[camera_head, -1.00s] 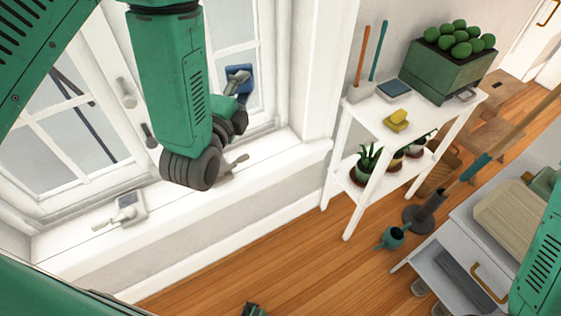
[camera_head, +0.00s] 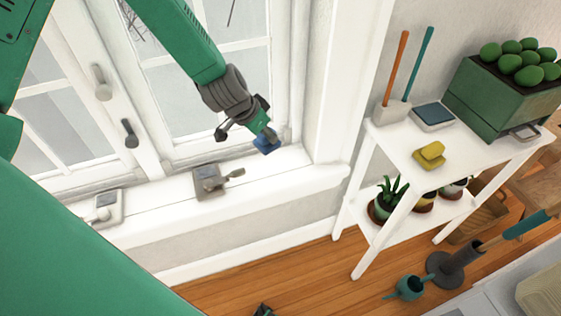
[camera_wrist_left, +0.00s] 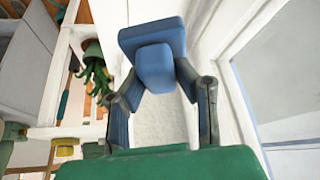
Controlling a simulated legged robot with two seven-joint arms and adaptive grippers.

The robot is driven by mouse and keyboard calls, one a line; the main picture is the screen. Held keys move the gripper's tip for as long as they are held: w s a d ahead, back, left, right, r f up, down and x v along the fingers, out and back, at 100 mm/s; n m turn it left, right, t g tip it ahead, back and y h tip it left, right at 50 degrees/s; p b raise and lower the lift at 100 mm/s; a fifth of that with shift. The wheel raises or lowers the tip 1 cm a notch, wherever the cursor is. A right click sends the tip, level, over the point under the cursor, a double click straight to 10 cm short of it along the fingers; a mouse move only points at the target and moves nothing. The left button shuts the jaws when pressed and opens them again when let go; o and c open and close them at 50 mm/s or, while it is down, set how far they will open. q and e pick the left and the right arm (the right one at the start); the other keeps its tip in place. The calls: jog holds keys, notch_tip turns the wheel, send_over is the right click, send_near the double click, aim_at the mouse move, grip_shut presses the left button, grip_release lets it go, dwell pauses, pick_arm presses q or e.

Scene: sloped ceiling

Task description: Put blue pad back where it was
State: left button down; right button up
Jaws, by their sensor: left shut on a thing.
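The blue pad (camera_head: 266,145) is in the grip of my left gripper (camera_head: 258,132), in front of the window's right side, low near the sill. In the left wrist view, the pad (camera_wrist_left: 152,40) shows as a flat blue block with a thicker blue grip part between the two dark fingers (camera_wrist_left: 168,84). Whether the pad touches the window or sill cannot be told. A grey tray with a dark blue top (camera_head: 433,115) stands on the white shelf (camera_head: 388,143).
Two grey latch-like fittings sit on the sill, one at the middle (camera_head: 208,184) and one at the left (camera_head: 106,209). A watering can (camera_head: 410,288) stands on the floor.

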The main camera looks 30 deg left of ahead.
aim_at(268, 149)
pick_arm(q)
jog(key=f, duration=0.1)
jog(key=f+b, duration=0.1)
jog(key=f, duration=0.3)
jog(key=shift+s+d+f+b, duration=0.1)
jog(key=shift+s+f+b, duration=0.15)
jog(key=shift+b, duration=0.15)
jog(key=shift+w+f, duration=0.1)
jog(key=shift+f, duration=0.5)
notch_tip(268, 149, down, 3)
jog(key=shift+f+b, duration=0.2)
jog(key=shift+b, duration=0.5)
jog(key=shift+r, duration=0.1)
jog(key=c, duration=1.3)
grip_release()
jog(key=shift+o, duration=0.2)
